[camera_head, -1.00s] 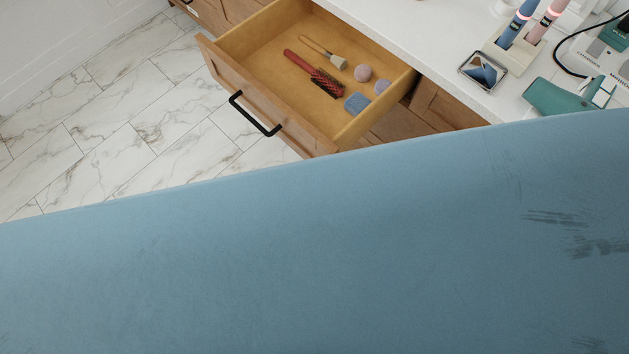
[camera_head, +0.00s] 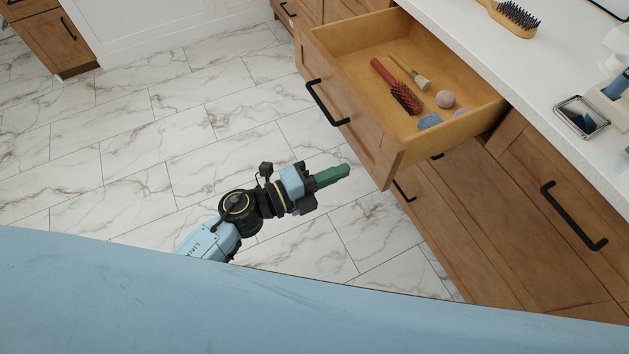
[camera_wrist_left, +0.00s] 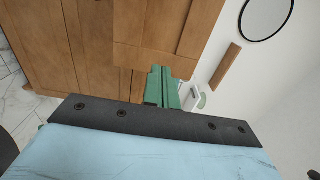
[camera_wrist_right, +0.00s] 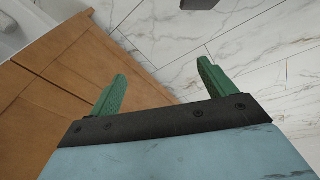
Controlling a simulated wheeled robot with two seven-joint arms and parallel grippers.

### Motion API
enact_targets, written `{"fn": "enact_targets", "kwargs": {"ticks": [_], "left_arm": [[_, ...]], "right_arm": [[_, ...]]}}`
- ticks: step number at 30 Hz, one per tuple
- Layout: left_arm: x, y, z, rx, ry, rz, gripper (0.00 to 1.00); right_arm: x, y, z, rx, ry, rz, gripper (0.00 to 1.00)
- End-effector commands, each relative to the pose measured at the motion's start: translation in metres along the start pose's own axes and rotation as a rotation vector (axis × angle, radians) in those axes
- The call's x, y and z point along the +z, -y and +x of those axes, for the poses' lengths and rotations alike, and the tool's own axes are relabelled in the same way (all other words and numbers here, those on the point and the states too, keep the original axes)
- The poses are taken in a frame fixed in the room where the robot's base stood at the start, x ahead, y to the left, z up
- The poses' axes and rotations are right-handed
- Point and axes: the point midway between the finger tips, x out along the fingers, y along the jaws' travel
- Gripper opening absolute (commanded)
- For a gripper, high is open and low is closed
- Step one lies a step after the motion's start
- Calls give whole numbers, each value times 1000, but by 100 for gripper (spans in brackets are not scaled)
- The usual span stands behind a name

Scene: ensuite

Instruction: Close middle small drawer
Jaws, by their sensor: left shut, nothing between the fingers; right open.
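The open drawer (camera_head: 370,120) is wooden with a black bar handle (camera_head: 327,103) and juts out from the cabinet under the white counter. Inside lie a red hairbrush (camera_head: 396,86), a makeup brush (camera_head: 410,73), a pinkish ball (camera_head: 445,99) and a blue sponge (camera_head: 430,121). My left gripper (camera_head: 342,174), with green fingers, is shut and empty, just left of and apart from the drawer front's near end. Its green fingers also show in the left wrist view (camera_wrist_left: 162,86) before wooden panels. My right gripper (camera_wrist_right: 160,88) is open and empty in the right wrist view; the head view does not show it.
Closed cabinet fronts (camera_head: 535,220) with black handles stand below and right of the drawer. The counter (camera_head: 480,50) holds a brush (camera_head: 512,15) and a small square tray (camera_head: 582,117). The marble-tiled floor (camera_head: 180,130) is clear left of the drawer.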

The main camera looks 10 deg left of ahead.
Motion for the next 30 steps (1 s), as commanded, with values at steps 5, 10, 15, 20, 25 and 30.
{"fn": "enact_targets", "kwargs": {"ticks": [5, 10, 15, 20, 25, 30], "left_arm": [[0, 0, 36, -3, 0, -1, 0], [1, -1, 55, -1, 2, -2, 0], [1, -1, 63, 1, 2, -1, 0], [0, 0, 63, 1, 2, -1, 0], [1, -1, 63, 1, 2, -2, 0], [4, 0, 66, 0, 14, -2, 0]], "right_arm": [[-9, -1, -8, 2, -8, 4, 83], [-16, -2, -15, 4, -13, 7, 83], [-18, -3, -19, 4, -15, 8, 83], [-18, -3, -19, 4, -14, 9, 83], [-18, -2, -19, 4, -14, 9, 83], [-18, -2, -19, 4, -15, 9, 83]]}}
